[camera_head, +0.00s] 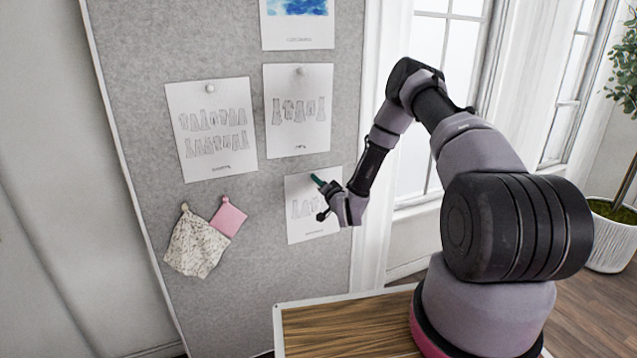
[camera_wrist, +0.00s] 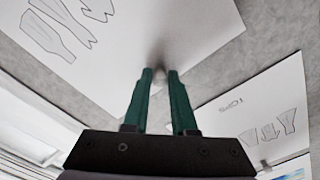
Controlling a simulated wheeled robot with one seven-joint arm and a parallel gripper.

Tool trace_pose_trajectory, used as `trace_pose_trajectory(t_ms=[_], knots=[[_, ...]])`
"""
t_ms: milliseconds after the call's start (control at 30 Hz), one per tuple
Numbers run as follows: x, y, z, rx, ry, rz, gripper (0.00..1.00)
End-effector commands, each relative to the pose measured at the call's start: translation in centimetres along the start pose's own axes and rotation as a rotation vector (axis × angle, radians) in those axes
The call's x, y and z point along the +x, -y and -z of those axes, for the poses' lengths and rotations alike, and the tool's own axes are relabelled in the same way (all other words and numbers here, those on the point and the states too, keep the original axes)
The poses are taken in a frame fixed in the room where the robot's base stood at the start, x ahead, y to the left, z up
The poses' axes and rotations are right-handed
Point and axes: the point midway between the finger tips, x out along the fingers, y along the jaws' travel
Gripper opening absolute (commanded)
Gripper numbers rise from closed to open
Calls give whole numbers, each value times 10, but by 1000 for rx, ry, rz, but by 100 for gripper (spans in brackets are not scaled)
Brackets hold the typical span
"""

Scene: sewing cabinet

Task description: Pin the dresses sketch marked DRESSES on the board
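Two pinned sketch sheets hang above, one left (camera_head: 212,160) and one right (camera_head: 320,84). A blue-topped sheet (camera_head: 297,28) is higher. A patterned cloth (camera_head: 196,249) and pink swatch (camera_head: 229,216) hang lower left. A wooden table top (camera_head: 345,325) lies below; windows are right.

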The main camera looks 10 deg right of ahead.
Motion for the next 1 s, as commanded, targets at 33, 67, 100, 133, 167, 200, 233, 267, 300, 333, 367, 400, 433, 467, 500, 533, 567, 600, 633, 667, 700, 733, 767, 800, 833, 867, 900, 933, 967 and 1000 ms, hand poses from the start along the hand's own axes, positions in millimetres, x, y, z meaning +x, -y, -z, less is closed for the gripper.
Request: trace_pose_trajectory(t_ms=[33,67,100,133,167,200,233,267,300,333,367,400,433,467,500,533,567,600,633,667,700,733,767,800,833,867,900,933,967,1000], knots=[[0,0,0,0,0,0,46],[0,0,0,0,0,0,58],[0,0,0,0,0,0,58],[0,0,0,0,0,0,58],[0,0,0,0,0,0,58],[0,0,0,0,0,0,58],[0,0,0,0,0,0,58],[0,0,0,0,0,0,58],[0,0,0,0,0,0,58],[0,0,0,0,0,0,58],[0,0,0,0,0,0,58],[-2,0,0,0,0,-1,58],[-3,-1,0,0,0,-1,58],[-5,-1,0,1,0,-2,58],[-10,-2,0,1,0,-3,58],[-14,-2,0,2,1,-4,58],[-19,-2,0,2,1,-4,58],[-26,-2,0,3,1,-5,58],[-32,-2,0,3,0,-4,58],[-39,-2,0,4,2,-5,58],[-47,-2,0,4,1,-5,58],[-54,-2,0,3,1,-5,58],[-60,-2,0,3,1,-4,58],[-68,-2,0,4,1,-5,58],[-74,-2,0,4,1,-4,58],[-79,-2,0,4,0,-5,58],[-85,-1,0,3,0,-4,58],[-90,-2,0,2,0,-4,58],[-94,-2,0,3,1,-5,58],[-98,-1,0,2,1,-3,58]])
